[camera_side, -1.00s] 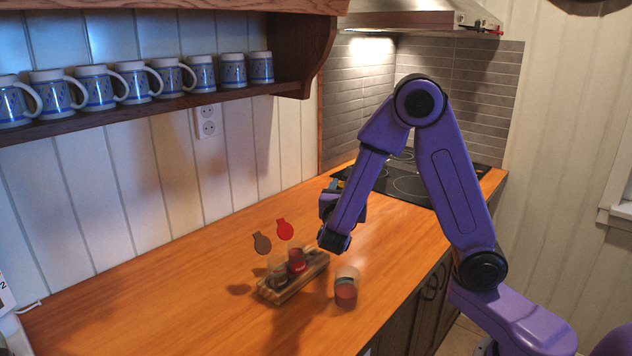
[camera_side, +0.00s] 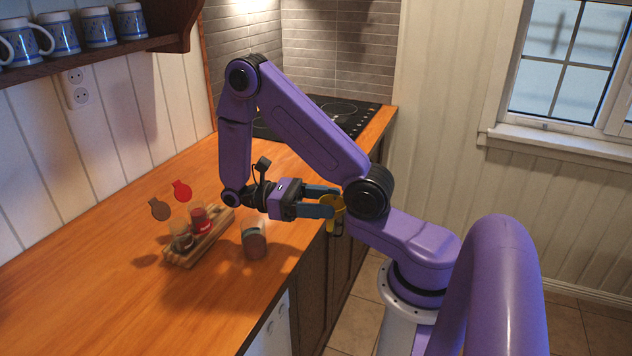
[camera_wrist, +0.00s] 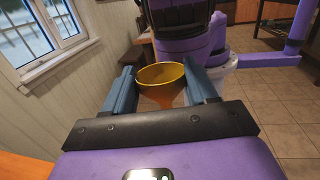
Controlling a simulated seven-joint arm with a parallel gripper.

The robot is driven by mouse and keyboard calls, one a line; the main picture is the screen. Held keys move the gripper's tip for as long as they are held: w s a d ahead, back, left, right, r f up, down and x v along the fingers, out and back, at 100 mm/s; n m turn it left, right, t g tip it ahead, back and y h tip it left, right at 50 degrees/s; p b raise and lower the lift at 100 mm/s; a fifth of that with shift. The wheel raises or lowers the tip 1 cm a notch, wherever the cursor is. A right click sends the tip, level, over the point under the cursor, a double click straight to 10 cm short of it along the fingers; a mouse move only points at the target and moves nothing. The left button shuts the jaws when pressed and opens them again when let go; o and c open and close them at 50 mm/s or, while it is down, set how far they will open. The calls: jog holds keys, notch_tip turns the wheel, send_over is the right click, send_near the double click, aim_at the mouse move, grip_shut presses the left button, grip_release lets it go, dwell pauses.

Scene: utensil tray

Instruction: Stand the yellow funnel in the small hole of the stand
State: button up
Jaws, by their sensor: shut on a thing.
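The yellow funnel (camera_side: 335,210) is between the fingers of my gripper (camera_side: 327,200), held in the air near the counter's front edge, close to my own upper arm. In the wrist view the funnel (camera_wrist: 162,74) shows its wide round mouth, with a finger of my gripper (camera_wrist: 162,82) on each side. My gripper is shut on it. The wooden stand (camera_side: 185,262) is on the counter to the left, well apart from the funnel. Two glass containers, one with red contents, stand in it. Its small hole cannot be made out.
A glass jar (camera_side: 254,240) with reddish-brown contents stands right of the stand. A brown disc-shaped piece (camera_side: 160,209) and a red one (camera_side: 182,191) show above the stand. Blue-patterned mugs (camera_side: 98,28) sit on a shelf. The front-left counter (camera_side: 130,310) is clear.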

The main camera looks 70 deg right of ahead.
jog(key=w+a+r+m+t+y, duration=0.3)
jog(key=w+a+m+t+y, duration=0.3)
jog(key=m+t+y, duration=0.4)
jog(key=w+a+r+m+t+y, duration=0.2)
jog(key=w+a+m+t+y, duration=0.5)
jog(key=y, duration=0.5)
jog(key=w+d+r+m+t+h, duration=0.3)
jog(key=w+d+r+m+t, duration=0.1)
jog(key=w+d+m+t, duration=0.35)
jog(key=w+d+r+m+t+h, duration=0.4)
jog(key=w+d+m+t, duration=0.25)
jog(key=t, duration=0.25)
notch_tip(320, 180, down, 11)
jog(key=shift+w+d+n, duration=0.2)
jog(key=shift+w+n, duration=0.05)
jog(key=shift+n, duration=0.05)
jog(key=shift+s+d, duration=0.1)
jog(key=shift+f, duration=4.2)
